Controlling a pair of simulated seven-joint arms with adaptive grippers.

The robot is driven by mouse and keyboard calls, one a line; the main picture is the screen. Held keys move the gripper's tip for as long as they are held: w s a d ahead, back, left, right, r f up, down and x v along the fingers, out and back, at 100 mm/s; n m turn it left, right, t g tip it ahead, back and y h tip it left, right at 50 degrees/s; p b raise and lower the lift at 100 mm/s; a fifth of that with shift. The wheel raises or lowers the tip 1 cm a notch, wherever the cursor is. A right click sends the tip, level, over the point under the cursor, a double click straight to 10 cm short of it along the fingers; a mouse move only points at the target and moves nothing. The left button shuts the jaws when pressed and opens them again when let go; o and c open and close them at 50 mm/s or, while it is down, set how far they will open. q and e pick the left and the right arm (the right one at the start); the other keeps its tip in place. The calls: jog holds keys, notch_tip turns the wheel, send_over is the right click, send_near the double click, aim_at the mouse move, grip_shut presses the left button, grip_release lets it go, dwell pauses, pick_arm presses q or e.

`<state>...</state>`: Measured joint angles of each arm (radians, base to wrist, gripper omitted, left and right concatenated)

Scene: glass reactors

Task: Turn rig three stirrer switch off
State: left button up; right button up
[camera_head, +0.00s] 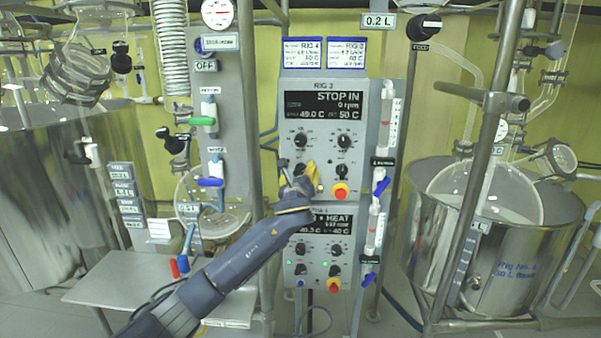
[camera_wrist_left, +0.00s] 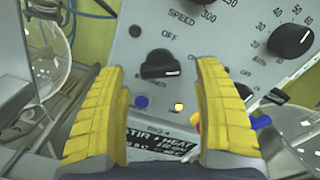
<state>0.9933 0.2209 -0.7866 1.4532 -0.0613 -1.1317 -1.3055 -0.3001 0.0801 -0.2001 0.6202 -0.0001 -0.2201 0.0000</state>
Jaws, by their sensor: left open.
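The rig three control box (camera_head: 364,112) is a grey panel with a black display that reads "STOP IN", 0 rpm and 49.0 C. In the left wrist view the stirrer switch (camera_wrist_left: 160,65) is a black knob under the speed dial. My left gripper (camera_head: 298,172) is open in front of the panel's lower left. Its yellow fingers (camera_wrist_left: 160,80) stand on either side of the switch, apart from it in the picture. In the head view my gripper largely hides the switch.
A second control box (camera_head: 318,250) is below. Blue-handled valves (camera_head: 211,182) flank the panel. A steel vessel (camera_head: 480,265) stands at right. A shelf (camera_head: 110,285) lies at lower left.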

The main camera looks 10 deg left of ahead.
aim_at(300, 172)
pick_arm(q)
jog(key=shift+w, duration=1.55)
jog(key=c, duration=1.3)
